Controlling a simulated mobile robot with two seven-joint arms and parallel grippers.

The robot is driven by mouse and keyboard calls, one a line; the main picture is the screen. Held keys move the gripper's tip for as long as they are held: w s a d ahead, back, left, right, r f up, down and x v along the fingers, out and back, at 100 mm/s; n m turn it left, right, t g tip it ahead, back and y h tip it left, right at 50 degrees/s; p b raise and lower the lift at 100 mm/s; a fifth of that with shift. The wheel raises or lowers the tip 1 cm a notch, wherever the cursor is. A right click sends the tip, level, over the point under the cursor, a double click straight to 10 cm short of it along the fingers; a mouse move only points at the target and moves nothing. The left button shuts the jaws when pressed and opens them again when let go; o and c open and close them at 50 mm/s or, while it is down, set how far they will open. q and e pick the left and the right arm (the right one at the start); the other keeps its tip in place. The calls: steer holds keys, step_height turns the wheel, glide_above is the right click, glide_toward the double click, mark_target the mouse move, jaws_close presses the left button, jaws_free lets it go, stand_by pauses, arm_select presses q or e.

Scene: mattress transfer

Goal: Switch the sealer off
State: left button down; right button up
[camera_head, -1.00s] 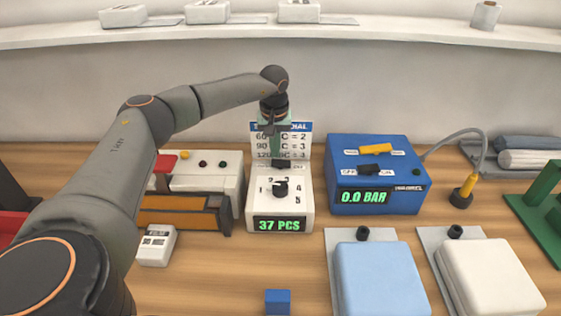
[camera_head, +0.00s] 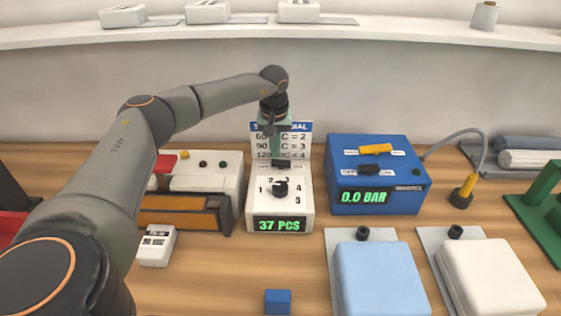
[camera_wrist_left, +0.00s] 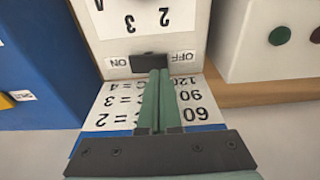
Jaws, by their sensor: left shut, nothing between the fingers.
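A white box (camera_head: 256,207) with a black numbered dial (camera_head: 281,188) and a green "37 PCS" display stands mid-table; no readable label names it the sealer. A black switch (camera_wrist_left: 149,62) on it lies between "ON" on the left and "OFF" on the right in the left wrist view, where the print is upside down. My left gripper (camera_head: 279,160) is shut and empty, pointing down behind the dial. Its fingertips (camera_wrist_left: 155,73) are at the switch's lower edge; I cannot tell whether they touch, or which position the switch is in. My right gripper is out of view.
A temperature chart (camera_head: 297,138) stands behind the box. A blue pressure box (camera_head: 343,200) with switches is close on its right. A white unit (camera_head: 231,165) with an orange-brown front bar is close on its left. Front table holds pads and a blue block (camera_head: 278,301).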

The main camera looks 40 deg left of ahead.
mark_target(275, 162)
arm_select(q)
steer(key=shift+f+b, duration=0.4)
steer(key=shift+f, duration=0.55)
stand_by(0.6)
step_height(275, 162, up, 7)
steer(key=p, duration=0.6)
steer(key=shift+r+p, duration=0.1)
steer(key=shift+p, duration=0.3)
stand_by(0.4)
